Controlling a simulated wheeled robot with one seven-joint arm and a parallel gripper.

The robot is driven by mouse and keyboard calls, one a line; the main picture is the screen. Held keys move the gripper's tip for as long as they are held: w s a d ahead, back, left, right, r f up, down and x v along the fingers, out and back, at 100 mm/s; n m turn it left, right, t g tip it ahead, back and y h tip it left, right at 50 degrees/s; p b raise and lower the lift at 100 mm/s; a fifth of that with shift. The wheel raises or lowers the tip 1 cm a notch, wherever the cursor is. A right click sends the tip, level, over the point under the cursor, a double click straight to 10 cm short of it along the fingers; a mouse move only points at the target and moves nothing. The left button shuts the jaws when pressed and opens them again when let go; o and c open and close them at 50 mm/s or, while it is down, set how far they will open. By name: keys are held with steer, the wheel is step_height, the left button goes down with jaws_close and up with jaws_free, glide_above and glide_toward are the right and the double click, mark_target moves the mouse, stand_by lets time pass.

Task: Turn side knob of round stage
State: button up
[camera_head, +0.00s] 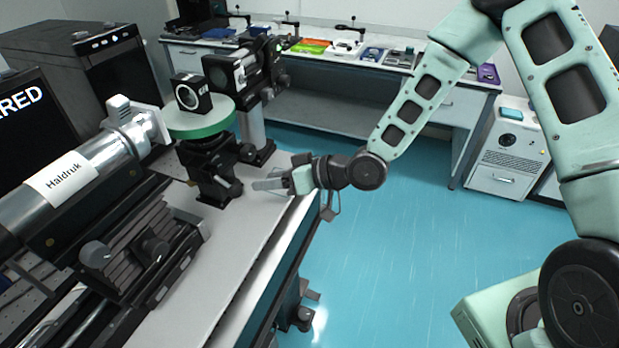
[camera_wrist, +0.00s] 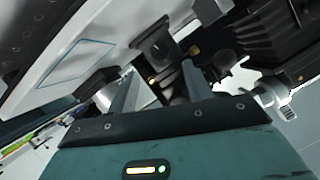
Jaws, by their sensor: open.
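The round stage (camera_head: 200,122) has a green disc top and stands on a black mount (camera_head: 214,170) on the table. A square black mount with a round lens (camera_head: 191,94) sits on the disc. The stage's side knob is too small to pick out for certain. My gripper (camera_head: 262,183) is open and empty, just right of the black mount at the table's edge, its fingers pointing left toward it. In the wrist view, the two fingers (camera_wrist: 160,76) stand apart, with a black part with yellow spots (camera_wrist: 166,55) visible beyond and between them. I cannot tell whether they touch it.
A silver cylinder labelled Haldruk (camera_head: 70,180) lies left of the stage on a black ribbed base (camera_head: 150,250). Another black optic mount (camera_head: 245,75) stands behind the stage. The white table top (camera_head: 215,270) is bare along its right edge. Blue floor (camera_head: 400,240) is open to the right.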

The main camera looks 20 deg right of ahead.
steer(key=b+v, duration=0.1)
steer(key=v, duration=0.8)
steer(key=shift+d+r, duration=0.2)
steer(key=shift+d, duration=0.1)
steer(key=shift+s, duration=0.1)
